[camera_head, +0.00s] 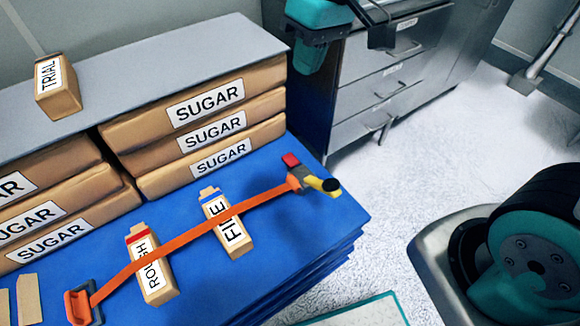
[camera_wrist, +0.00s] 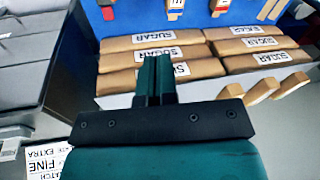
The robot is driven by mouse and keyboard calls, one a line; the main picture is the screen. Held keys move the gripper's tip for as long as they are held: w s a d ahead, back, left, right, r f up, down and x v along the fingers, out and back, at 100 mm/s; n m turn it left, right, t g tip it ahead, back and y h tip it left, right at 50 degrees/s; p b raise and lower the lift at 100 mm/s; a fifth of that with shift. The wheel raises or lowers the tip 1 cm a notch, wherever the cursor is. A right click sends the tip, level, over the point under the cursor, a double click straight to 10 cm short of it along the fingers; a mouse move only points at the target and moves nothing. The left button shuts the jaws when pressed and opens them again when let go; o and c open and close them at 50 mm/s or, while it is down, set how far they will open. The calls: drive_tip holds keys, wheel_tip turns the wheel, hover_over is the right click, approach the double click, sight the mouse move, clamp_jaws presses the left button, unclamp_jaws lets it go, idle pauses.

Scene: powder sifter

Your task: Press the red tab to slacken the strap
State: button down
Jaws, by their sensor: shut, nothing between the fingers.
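The red tab (camera_head: 291,160) sits on the buckle at the right end of the orange strap (camera_head: 190,234), beside a yellow lever with a black end (camera_head: 329,185). The strap runs across a ROUGH packet (camera_head: 153,285) and a FINE packet (camera_head: 234,235) on the blue surface (camera_head: 300,225). My gripper (camera_head: 308,62) is high at the back, in front of the grey cabinet, well apart from the tab. Its teal fingers are shut and empty in the wrist view (camera_wrist: 155,72). There, a small red and dark piece shows at the top edge, too cut off to identify surely.
SUGAR bags (camera_head: 200,125) are stacked behind the strap, below a grey shelf (camera_head: 150,75) bearing a TRIAL box (camera_head: 57,95). A grey drawer cabinet (camera_head: 385,85) stands behind. An EXTRA FINE label (camera_wrist: 45,160) shows in the wrist view.

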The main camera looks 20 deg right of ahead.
drive_tip(key=w+d+f+m+h+b, duration=0.1)
drive_tip(key=w+f+b, duration=0.6)
drive_tip(key=w+f, duration=0.7)
drive_tip(key=m+h+b, duration=0.1)
drive_tip(key=h+b, duration=0.1)
drive_tip(key=b, duration=0.5)
hover_over(291, 159)
wheel_tip(291, 159, down, 22)
drive_tip(key=shift+w+r, duration=0.15)
drive_tip(key=shift+r, duration=0.05)
drive_tip(key=shift+f, duration=0.1)
wheel_tip(291, 159, down, 14)
drive_tip(key=b, duration=0.4)
drive_tip(key=shift+f, duration=0.85)
wheel_tip(291, 159, up, 14)
drive_tip(key=p, duration=0.5)
drive_tip(key=shift+r, duration=0.15)
